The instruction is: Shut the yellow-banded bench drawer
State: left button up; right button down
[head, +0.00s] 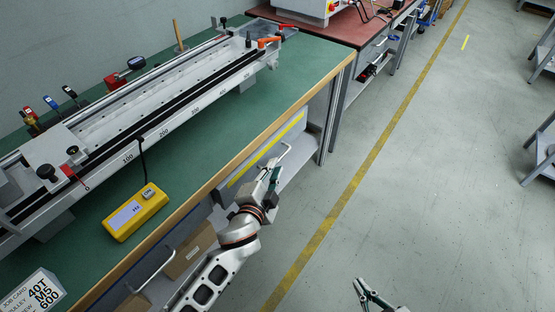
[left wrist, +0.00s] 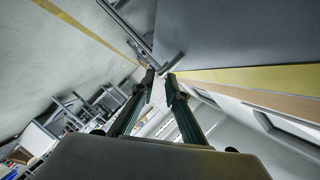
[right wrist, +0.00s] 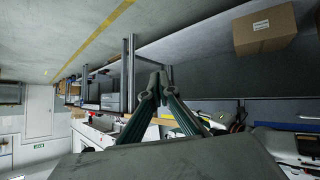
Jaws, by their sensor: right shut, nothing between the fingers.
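The bench drawer's yellow band (head: 265,150) runs along its grey front below the wooden bench edge. The band also shows in the left wrist view (left wrist: 255,77). A bar handle (head: 286,151) sticks out from that front. How far the drawer stands out is hard to tell. My left gripper (head: 273,170) is beside the drawer front at the handle. In the left wrist view its fingertips (left wrist: 160,78) are a little apart, with a bar end just beyond them; contact cannot be told. My right gripper (head: 362,288) is shut and empty over the floor, apart from the bench.
The green bench top (head: 230,140) carries a long rail fixture and a yellow box (head: 136,212). Cardboard boxes (head: 190,250) sit under the bench, near another bar handle (head: 155,267). The floor (head: 400,180) right of the bench is clear, with a yellow line.

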pick_arm(q)
jog(key=x, duration=0.3)
jog(key=shift+w+f+b, duration=0.2)
jog(key=shift+f+b, duration=0.1)
jog(key=shift+b, duration=0.1)
jog(key=shift+w+d, duration=0.2)
jog(key=shift+w, duration=0.35)
pick_arm(e)
jog(key=shift+w+a, duration=0.15)
jog(key=shift+a, duration=0.1)
